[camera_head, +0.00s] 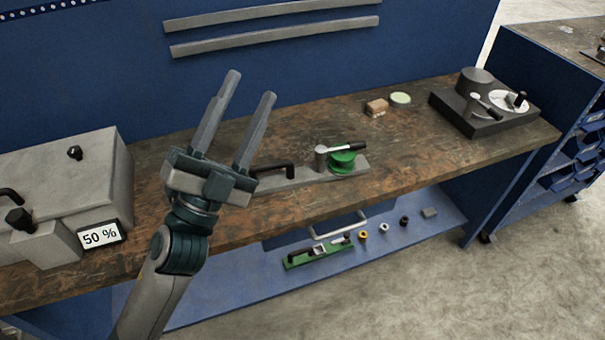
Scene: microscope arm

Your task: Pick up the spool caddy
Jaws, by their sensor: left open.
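The spool caddy (306,176) appears to be the long grey base on the wooden workbench, near the picture's centre. It carries a black handle at its left end, and a green spool (342,162) with a grey post and black-tipped lever at its right. My left gripper (250,88) is open and empty, its two grey fingers pointing up and slightly right in the picture. It is left of the caddy and apart from the handle as far as I can tell; its palm hides the base's left end. My right gripper is not in view.
A grey box device with a "50 %" label (100,236) stands at the bench's left. A small brown block (377,108), a round green-topped tin (400,99) and a dark dial device (484,105) are further right. A lower blue shelf (400,252) holds a green tool and small parts.

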